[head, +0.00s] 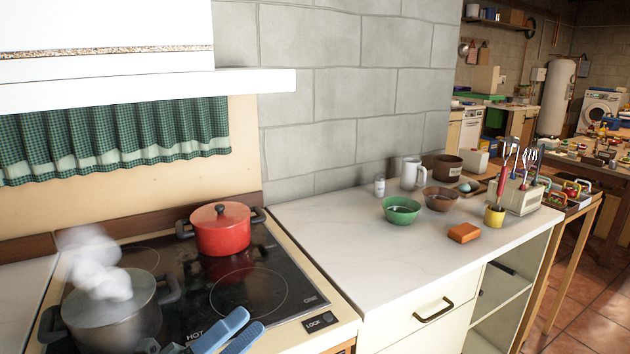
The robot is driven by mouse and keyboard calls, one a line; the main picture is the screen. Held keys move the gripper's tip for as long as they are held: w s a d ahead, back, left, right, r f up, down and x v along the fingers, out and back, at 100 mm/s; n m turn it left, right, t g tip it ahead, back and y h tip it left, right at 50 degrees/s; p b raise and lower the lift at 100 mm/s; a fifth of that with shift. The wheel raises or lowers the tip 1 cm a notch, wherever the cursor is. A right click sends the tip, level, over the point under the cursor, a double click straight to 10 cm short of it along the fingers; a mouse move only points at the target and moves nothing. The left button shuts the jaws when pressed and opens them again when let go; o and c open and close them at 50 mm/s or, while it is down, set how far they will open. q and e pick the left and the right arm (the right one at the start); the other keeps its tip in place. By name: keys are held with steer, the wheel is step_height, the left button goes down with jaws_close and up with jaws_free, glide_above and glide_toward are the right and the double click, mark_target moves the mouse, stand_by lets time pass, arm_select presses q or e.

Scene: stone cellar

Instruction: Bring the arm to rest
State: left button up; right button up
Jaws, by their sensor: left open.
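My left gripper (252,321), with blue fingers, is low in the head view over the front of the black glass stove top (283,310). Its two fingers are apart with nothing between them. A steaming grey pot (112,318) stands to its left on the front left of the stove. A red lidded pot (221,230) stands farther back. My right gripper is out of view.
The white counter (345,250) right of the stove is bare on its near left.

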arm_select(q)
steer(key=a+f+n+t+y, duration=0.35)
steer(key=f+n+y, duration=0.85)
steer(key=n, duration=0.6)
steer(key=s+f+n+g+y, duration=0.1)
steer(key=s+f+n+g, duration=0.2)
steer(key=f, duration=0.6)
steer(key=s+f+n+g+y+p, duration=0.1)
steer(key=s+f+n+g+y, duration=0.1)
steer(key=s+f+n+g, duration=0.2)
steer(key=s+f+n, duration=0.3)
steer(key=f+n, duration=0.1)
steer(key=shift+s+a+f, duration=0.3)
steer(key=shift+s+f, duration=0.05)
steer(key=shift+f, duration=0.05)
